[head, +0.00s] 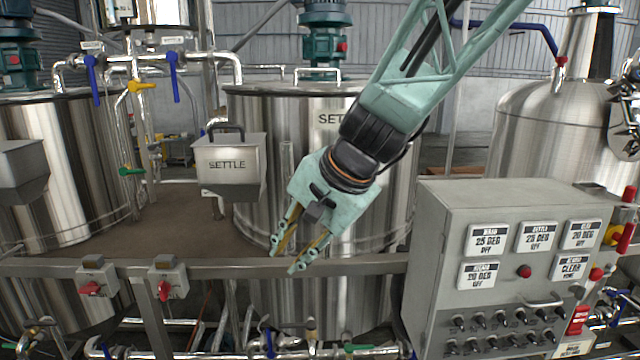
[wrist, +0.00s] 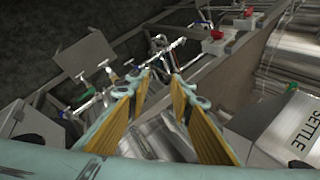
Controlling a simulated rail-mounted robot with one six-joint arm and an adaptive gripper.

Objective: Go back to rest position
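My gripper (head: 288,258) hangs in front of the middle steel tank labelled SETTLE (head: 270,110), pointing down and to the left in the head view. Its two fingers are apart with nothing between them. The wrist view also shows my gripper (wrist: 160,82) with its yellow-lined fingers spread and empty. In the head view the fingertips overlap the rail (head: 225,268) in front of the tank; I cannot tell whether they touch it.
A grey box labelled SETTLE (head: 228,178) hangs left of my gripper. A control panel (head: 450,255) with displays, switches and a red button stands to the right. Red-handled switch boxes (head: 97,278) sit on the rail. Pipes and valves (head: 270,345) run below it.

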